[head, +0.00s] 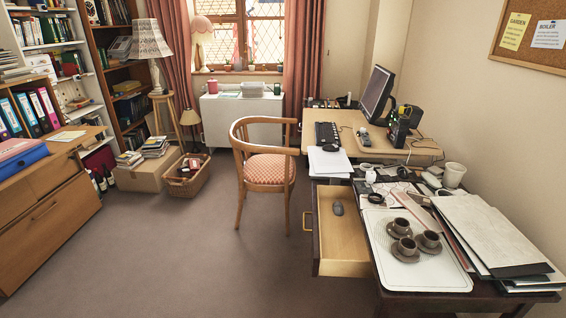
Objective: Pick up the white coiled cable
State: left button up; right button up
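I cannot clearly make out the white coiled cable. A cluster of small items (400,187) lies on the dark desk (440,301), behind the white tray, and includes pale, thin, looped shapes. These are too small to tell whether one is the cable. Neither of my grippers is in view.
The white tray (425,272) holds three brown cups on saucers. A drawer (342,225) stands open with a grey mouse (338,208) inside. Papers and folders (490,232) lie right of the tray. A wooden chair (266,167) stands left of the desk. The carpet (190,250) is clear.

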aim_at(371, 166)
jog(key=u, duration=0.95)
jog(key=i, duration=2.55)
jog(key=z, duration=3.6)
jog(key=i, duration=0.15)
jog(key=u, duration=0.15)
